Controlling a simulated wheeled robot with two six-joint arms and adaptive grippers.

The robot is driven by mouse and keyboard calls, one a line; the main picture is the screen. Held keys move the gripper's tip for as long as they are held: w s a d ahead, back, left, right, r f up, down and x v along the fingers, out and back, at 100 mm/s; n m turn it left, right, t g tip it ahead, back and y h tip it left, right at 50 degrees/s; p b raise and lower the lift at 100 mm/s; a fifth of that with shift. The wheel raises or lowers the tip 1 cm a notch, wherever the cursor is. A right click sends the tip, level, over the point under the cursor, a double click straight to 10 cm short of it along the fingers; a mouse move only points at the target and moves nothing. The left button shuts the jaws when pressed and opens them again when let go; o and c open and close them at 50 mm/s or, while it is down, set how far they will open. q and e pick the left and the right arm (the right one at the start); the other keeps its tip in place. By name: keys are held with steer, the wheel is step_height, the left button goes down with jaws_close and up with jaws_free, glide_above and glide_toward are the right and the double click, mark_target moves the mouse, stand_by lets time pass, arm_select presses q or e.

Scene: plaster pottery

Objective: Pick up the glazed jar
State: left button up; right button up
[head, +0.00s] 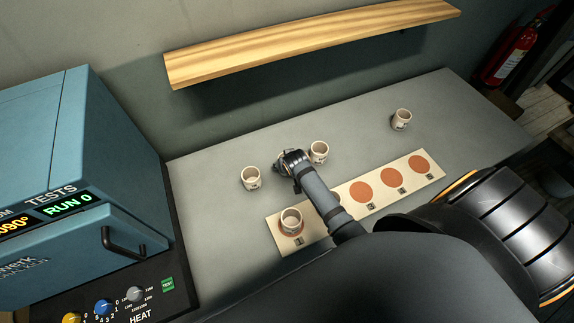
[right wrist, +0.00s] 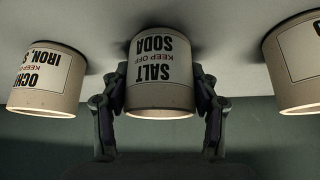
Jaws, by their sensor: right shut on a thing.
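Several pale cylindrical jars stand on the grey counter (head: 220,228). In the right wrist view, which looks inverted, my right gripper (right wrist: 160,98) is shut on a jar labelled "SALT SODA" (right wrist: 160,72), one finger on each side. In the head view my right gripper (head: 284,168) is at the counter's middle, and its wrist hides most of that jar. One jar (head: 251,180) stands to its left and another (head: 319,154) to its right, both close by. I cannot tell from the surfaces which jar is glazed. My left gripper is out of view.
A cream board (head: 436,174) with orange discs lies in front; one jar (head: 291,222) stands on its left disc. Another jar (head: 401,121) stands far right. A blue kiln (head: 60,150) is at left, a wooden shelf (head: 310,40) above.

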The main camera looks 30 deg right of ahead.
steer(key=shift+r, duration=0.1)
steer(key=shift+r, duration=0.35)
steer(key=s+r+b, duration=0.3)
steer(key=s+r, duration=0.9)
steer(key=s, duration=0.2)
steer(key=shift+d+r, duration=0.1)
